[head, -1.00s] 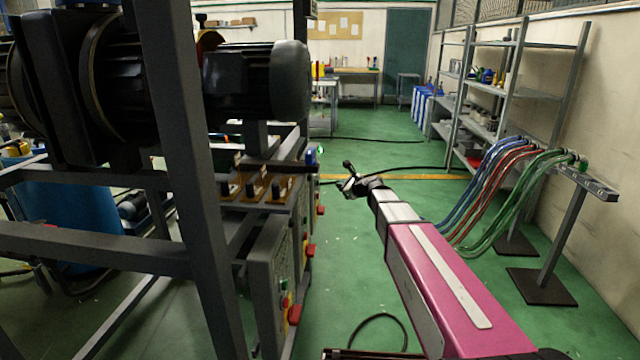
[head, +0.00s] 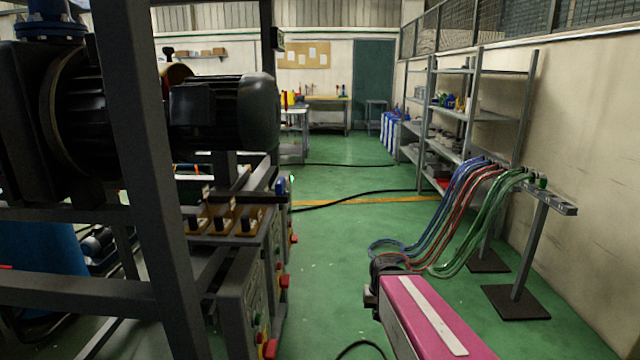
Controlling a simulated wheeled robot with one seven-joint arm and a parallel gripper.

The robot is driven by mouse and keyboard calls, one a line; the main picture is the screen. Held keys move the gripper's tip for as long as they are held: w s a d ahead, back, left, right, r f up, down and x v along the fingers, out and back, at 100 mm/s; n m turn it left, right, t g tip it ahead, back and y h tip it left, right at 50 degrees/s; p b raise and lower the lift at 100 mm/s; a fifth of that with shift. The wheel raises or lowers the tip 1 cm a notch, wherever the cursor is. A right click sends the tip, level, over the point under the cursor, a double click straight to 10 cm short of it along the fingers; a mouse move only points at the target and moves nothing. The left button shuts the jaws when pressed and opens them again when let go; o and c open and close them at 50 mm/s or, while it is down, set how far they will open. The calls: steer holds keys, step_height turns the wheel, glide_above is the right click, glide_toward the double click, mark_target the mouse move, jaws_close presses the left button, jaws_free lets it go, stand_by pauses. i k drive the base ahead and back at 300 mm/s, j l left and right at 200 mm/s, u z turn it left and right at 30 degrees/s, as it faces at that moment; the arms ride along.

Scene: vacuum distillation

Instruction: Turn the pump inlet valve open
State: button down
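A dark motor and pump unit (head: 225,112) sits on the grey frame at the upper left. A blue flanged fitting (head: 50,27) stands on its left end, cut by the picture edge. Below the motor is a row of small yellow-orange fittings with black handles (head: 218,222). I cannot tell which part is the pump inlet valve, or whether it shows. My pink arm link (head: 425,318) is at the lower right, ending in a dark joint. My gripper is hidden beyond or below that joint.
A grey steel frame post (head: 160,190) stands close on the left. Control boxes with red buttons (head: 270,349) line the aisle. Coloured hoses (head: 465,210) hang from a stand (head: 530,250) at right. Shelves (head: 470,115) stand behind. Green floor (head: 340,240) is clear mid-aisle, with a black cable.

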mark_target(286, 107)
steer(key=i+l+u, duration=0.2)
steer(key=u, duration=0.25)
steer(key=i+l+u, duration=0.25)
steer(key=u, duration=0.2)
